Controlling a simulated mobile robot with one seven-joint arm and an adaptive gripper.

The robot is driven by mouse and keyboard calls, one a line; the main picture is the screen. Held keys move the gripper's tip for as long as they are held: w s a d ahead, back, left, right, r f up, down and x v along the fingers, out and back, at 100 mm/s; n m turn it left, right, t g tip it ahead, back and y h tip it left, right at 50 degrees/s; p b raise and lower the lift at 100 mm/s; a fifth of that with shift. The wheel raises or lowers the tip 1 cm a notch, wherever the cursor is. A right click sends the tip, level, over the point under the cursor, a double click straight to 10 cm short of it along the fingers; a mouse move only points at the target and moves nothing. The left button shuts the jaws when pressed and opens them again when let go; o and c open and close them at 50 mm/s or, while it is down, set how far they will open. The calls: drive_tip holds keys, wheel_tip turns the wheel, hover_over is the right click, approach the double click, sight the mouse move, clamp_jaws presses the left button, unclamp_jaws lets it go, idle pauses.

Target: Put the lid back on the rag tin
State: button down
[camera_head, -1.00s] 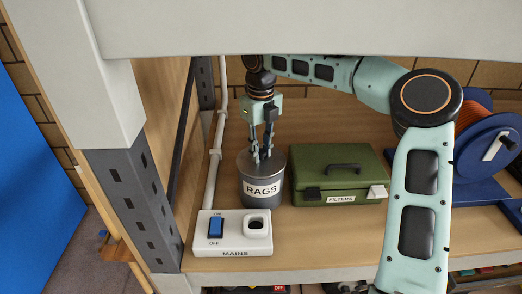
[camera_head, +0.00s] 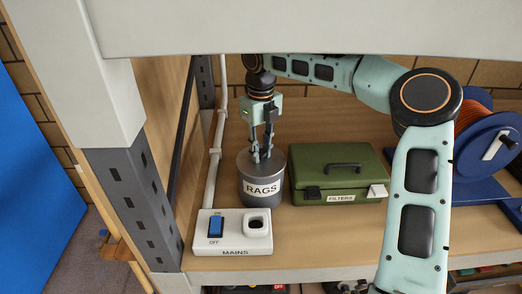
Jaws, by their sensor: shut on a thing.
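The rag tin (camera_head: 261,190) is a grey cylinder with a white label reading RAGS. It stands upright on the wooden shelf, behind the mains box and left of the green box. Its grey lid (camera_head: 246,163) sits at the top of the tin and looks level; I cannot tell whether it is fully seated. My gripper (camera_head: 262,157) points straight down over the middle of the tin, its fingers shut on the lid's handle, which they largely hide.
A white MAINS box (camera_head: 233,243) with a blue switch stands in front of the tin. A green FILTERS box (camera_head: 335,168) is close on the right. A grey post (camera_head: 135,205) and a white pipe (camera_head: 213,165) rise at left. An orange cable reel (camera_head: 482,140) is at right.

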drive_tip(key=c, duration=1.6)
unclamp_jaws()
drive_tip(key=shift+o, duration=0.3)
drive_tip(key=o, duration=0.4)
drive_tip(key=shift+r, duration=3.5)
